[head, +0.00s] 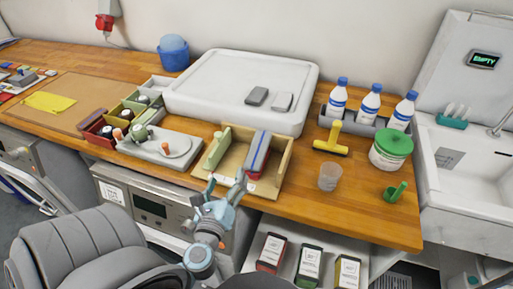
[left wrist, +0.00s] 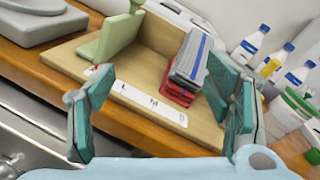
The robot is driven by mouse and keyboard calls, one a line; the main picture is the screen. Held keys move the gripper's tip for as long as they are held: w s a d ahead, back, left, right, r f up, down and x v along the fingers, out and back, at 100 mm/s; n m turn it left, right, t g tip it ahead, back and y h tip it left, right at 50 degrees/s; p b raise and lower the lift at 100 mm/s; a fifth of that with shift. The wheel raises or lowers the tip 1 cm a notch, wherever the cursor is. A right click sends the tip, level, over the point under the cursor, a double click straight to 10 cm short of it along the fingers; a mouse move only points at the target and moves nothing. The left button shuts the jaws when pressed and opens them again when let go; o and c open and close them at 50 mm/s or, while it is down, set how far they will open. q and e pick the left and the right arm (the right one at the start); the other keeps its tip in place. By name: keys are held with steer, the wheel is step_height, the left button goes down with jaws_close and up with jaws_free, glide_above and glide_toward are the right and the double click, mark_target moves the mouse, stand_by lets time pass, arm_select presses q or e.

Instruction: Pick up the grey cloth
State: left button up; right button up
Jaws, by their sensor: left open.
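The grey cloth (head: 257,150) is folded long and narrow, with a blue stripe along it. In the left wrist view the grey cloth (left wrist: 189,55) lies on top of a red folded stack (left wrist: 174,92). Both sit in an open wooden tray (head: 232,160), towards its right side. My left gripper (head: 226,181) is open and empty at the tray's front edge, in front of the cloth. In the left wrist view its fingers (left wrist: 163,98) stand wide apart, with the cloth beyond and between them. My right gripper is not in view.
A green upright divider (left wrist: 112,38) stands in the tray left of the cloth. A yellow squeegee-like tool (head: 331,144), a clear cup (head: 329,177) and a green-lidded tub (head: 391,147) stand to the right. A chair (head: 85,250) is at front left.

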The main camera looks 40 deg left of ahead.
mark_target(257, 148)
arm_select(q)
steer(key=d+m+h, duration=0.1)
steer(key=m, duration=0.1)
steer(key=w+m+t, duration=0.1)
steer(key=m, duration=0.1)
steer(key=w+d+m+t+h, duration=0.1)
steer(key=m, duration=0.2)
steer(key=shift+d+r+h, duration=0.3)
steer(key=shift+d+r, duration=0.05)
steer(key=p+x, duration=0.1)
steer(key=x, duration=0.7)
steer(key=shift+w+f+p, duration=0.1)
steer(key=shift+w+p, duration=0.2)
steer(key=shift+p, duration=0.1)
steer(key=x, duration=0.5)
steer(key=shift+d, duration=0.2)
steer(key=shift+w+a, duration=0.1)
steer(key=shift+w, duration=0.25)
steer(key=shift+s, duration=0.1)
steer(key=c, duration=1.3)
step_height(257, 148, up, 9)
steer(key=p, duration=0.6)
steer(key=shift+p, duration=0.3)
steer(key=shift+c, duration=0.2)
steer(key=shift+r+b, duration=0.35)
steer(key=shift+r, duration=0.3)
steer(key=shift+s+a, duration=0.1)
